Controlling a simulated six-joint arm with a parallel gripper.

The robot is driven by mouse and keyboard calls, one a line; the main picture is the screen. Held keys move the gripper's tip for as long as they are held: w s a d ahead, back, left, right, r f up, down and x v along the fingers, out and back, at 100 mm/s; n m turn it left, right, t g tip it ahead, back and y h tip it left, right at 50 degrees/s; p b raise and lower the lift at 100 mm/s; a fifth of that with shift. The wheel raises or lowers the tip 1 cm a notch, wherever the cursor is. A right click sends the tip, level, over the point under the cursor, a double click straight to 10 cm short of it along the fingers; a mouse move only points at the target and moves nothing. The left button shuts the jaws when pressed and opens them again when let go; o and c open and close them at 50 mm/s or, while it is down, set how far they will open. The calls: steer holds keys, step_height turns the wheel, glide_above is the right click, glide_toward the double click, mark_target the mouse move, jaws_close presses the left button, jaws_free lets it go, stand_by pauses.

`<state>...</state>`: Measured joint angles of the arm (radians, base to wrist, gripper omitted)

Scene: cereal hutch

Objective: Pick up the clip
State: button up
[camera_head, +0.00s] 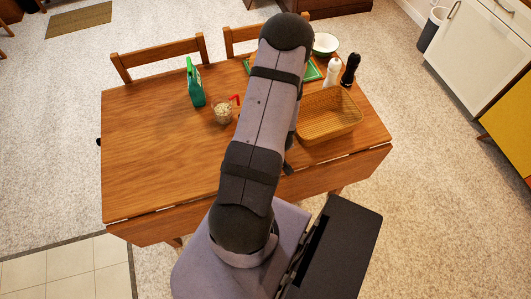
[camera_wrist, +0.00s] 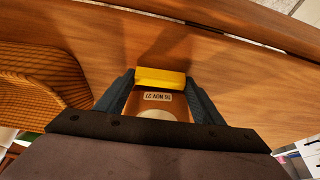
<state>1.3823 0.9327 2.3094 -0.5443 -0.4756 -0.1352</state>
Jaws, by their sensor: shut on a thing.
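The clip (camera_wrist: 160,77) shows in the wrist view as a yellow bar between my fingertips. My gripper (camera_wrist: 160,84) is shut on it, with one dark finger at each end of the bar. A small pale label with printed characters (camera_wrist: 158,97) and a whitish rounded shape (camera_wrist: 157,114) show just below the bar, between the fingers. The wooden tabletop (camera_wrist: 230,85) lies behind the clip; I cannot tell how far the clip is from it. In the head view my arm hides the gripper and the clip.
A wicker basket (camera_head: 329,117) stands right of my arm; it also shows in the wrist view (camera_wrist: 40,75). White (camera_head: 332,74) and black (camera_head: 350,70) mills and a bowl (camera_head: 325,43) stand behind it. A green carton (camera_head: 195,84) and glass jar (camera_head: 222,111) stand left. The table's left front is clear.

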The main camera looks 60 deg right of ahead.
step_height(320, 180, up, 27)
steer(key=p, duration=1.2)
steer(key=shift+r+p, duration=0.15)
steer(key=shift+p, duration=0.25)
steer(key=w+d+f+n+b, duration=0.1)
steer(key=w+d+f+b, duration=0.1)
steer(key=w+d+b, duration=0.1)
steer(key=shift+w+d, duration=0.65)
steer(key=shift+w, duration=0.65)
steer(key=shift+f+b, duration=0.25)
steer(key=shift+b, duration=0.1)
